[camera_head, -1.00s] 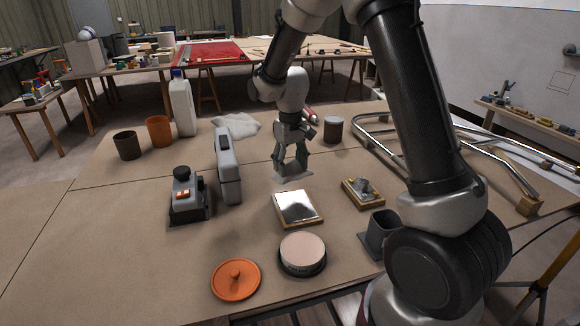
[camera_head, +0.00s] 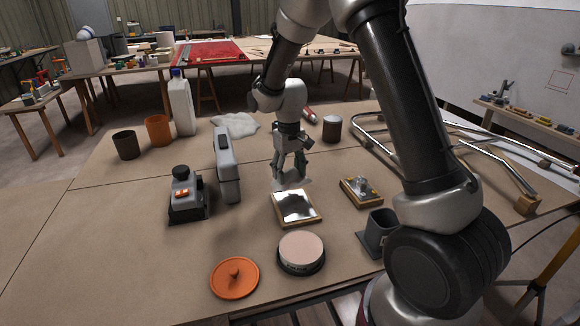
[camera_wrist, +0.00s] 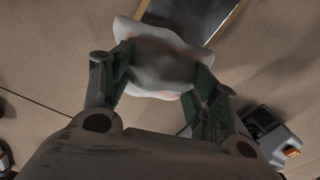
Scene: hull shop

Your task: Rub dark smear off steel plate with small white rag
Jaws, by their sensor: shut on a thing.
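My gripper (camera_head: 291,172) is shut on the small white rag (camera_wrist: 165,68), which hangs loosely between the fingertips in the wrist view. The rag's middle looks darker, from shadow or staining; I cannot tell which. The steel plate (camera_head: 296,206), in a wooden frame, lies on the table just in front of the gripper. In the wrist view the plate (camera_wrist: 192,12) shows beyond the rag, partly covered by it. The plate shows grey areas and a bright streak; I cannot separate the smear from reflections. Contact between rag and plate cannot be told.
A grey upright case (camera_head: 227,165) and a black-grey device (camera_head: 187,196) stand left of the plate. A small wooden block with metal fitting (camera_head: 361,191) lies right. A round pad (camera_head: 301,251) and an orange lid (camera_head: 234,278) lie in front. Bent tubes (camera_head: 480,150) lie far right.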

